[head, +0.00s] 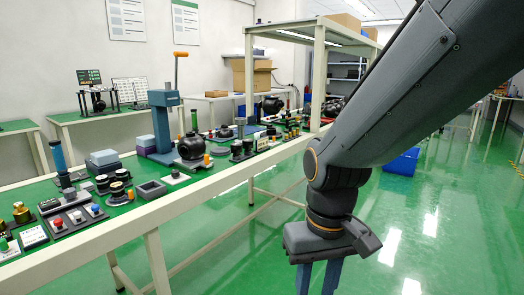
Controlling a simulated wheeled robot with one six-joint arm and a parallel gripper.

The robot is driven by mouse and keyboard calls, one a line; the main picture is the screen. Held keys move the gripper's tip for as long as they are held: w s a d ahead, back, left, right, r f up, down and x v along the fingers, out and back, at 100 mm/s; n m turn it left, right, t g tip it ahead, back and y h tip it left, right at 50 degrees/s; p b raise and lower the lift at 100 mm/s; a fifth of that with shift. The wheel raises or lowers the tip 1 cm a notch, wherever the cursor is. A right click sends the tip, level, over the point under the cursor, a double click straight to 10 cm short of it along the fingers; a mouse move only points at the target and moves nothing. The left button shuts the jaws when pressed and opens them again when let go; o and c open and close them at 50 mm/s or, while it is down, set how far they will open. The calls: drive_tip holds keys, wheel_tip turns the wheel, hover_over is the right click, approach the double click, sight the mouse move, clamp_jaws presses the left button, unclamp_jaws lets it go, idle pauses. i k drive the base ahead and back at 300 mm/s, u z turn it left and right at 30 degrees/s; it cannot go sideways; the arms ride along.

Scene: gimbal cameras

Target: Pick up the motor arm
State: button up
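I cannot tell for sure which part is the motor arm. A long workbench (115,230) with a green top carries many small parts. A rounded black motor-like part (191,147) stands near its middle, beside a blue-grey press with an orange-tipped lever (163,115). Another dark rounded part (271,106) lies farther along the bench. My gripper (317,281) points down over the floor, right of the bench and apart from it. Its two blue fingers stand apart, with a gap between them. Their tips are cut off by the lower picture edge.
A shelf frame (318,75) rises at the far end. A blue bin (402,162) sits on the green floor behind my arm. The floor at right is open.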

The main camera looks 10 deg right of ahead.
sight(248, 143)
drive_tip(key=z, duration=0.4)
drive_tip(key=i, duration=1.45)
drive_tip(key=u, duration=0.9)
